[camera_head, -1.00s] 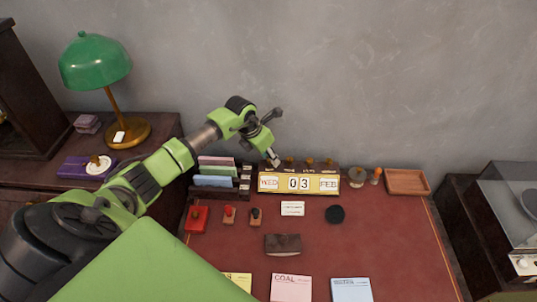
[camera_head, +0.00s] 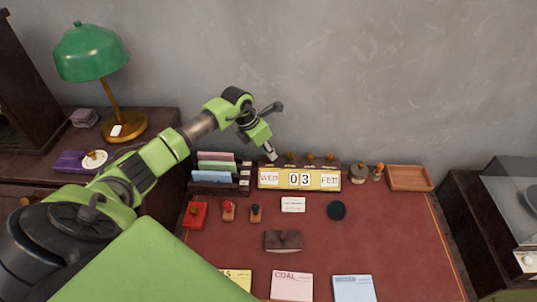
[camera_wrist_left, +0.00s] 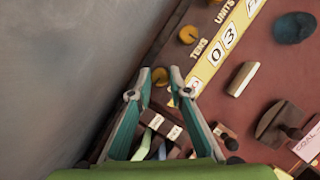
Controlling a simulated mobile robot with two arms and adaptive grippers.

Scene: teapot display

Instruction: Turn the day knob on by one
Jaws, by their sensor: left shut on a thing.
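The yellow calendar (camera_head: 281,187) stands at the back of the red desk and reads WED, 03, FEB. The WED card (camera_head: 268,177) is small and its letters are not crisp. Brass knobs stand along its top. My left gripper (camera_head: 271,155) is at the leftmost one, the day knob, and covers it in the head view. In the left wrist view the day knob (camera_wrist_left: 160,76) sits between the two fingertips, which are closed on it from both sides. The tens knob (camera_wrist_left: 187,34) is beside it, apart from the fingers. My right gripper is not in view.
A card rack (camera_head: 219,190) stands close left of the calendar, under my left arm. Stamps and a wooden tray (camera_head: 408,178) are to the right. The grey wall is close behind. A green lamp (camera_head: 91,52) stands far left.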

